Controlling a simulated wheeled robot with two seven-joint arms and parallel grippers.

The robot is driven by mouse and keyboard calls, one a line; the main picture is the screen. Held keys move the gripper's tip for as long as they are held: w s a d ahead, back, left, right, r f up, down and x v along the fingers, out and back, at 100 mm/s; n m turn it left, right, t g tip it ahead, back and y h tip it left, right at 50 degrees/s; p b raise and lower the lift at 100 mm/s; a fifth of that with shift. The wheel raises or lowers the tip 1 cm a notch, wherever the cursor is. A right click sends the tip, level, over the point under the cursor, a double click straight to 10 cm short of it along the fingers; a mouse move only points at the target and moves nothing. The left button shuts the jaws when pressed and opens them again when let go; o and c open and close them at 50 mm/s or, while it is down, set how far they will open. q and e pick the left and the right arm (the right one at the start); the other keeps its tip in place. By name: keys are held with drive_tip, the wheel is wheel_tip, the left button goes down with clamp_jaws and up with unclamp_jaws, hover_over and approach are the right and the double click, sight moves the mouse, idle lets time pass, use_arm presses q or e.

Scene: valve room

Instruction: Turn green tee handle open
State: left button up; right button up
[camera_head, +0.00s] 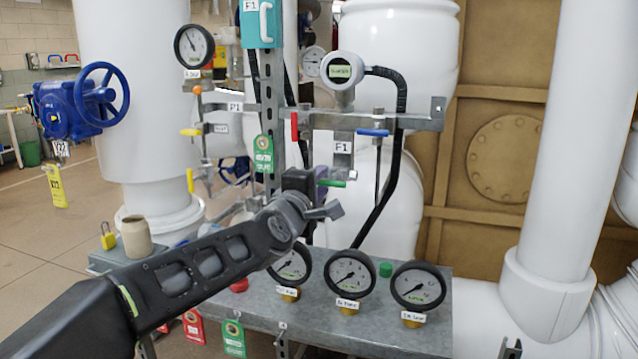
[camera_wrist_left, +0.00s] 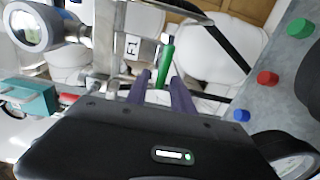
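The green tee handle (camera_head: 332,183) shows as a small green bar just right of my left gripper (camera_head: 318,177) in the head view, partly hidden by it. In the left wrist view the green handle (camera_wrist_left: 166,62) runs lengthwise ahead of the palm. Its near end lies between the two purple fingers of my left gripper (camera_wrist_left: 161,79). The fingers are apart, with a gap visible beside the handle; whether either one touches it I cannot tell. My right gripper is in neither view.
A red handle (camera_head: 294,126) and a blue handle (camera_head: 373,132) sit on piping above. Several round gauges (camera_head: 349,277) stand on the grey metal bench (camera_head: 390,335) below. A black hose (camera_head: 393,180) hangs right of the gripper. A blue handwheel (camera_head: 101,94) is at far left.

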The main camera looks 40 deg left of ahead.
use_arm(q)
drive_tip(key=shift+s, duration=0.1)
drive_tip(key=p+v, duration=0.1)
drive_tip(key=v, duration=0.6)
drive_tip(key=shift+s+d, duration=0.15)
drive_tip(key=shift+s, duration=0.15)
idle(0.5)
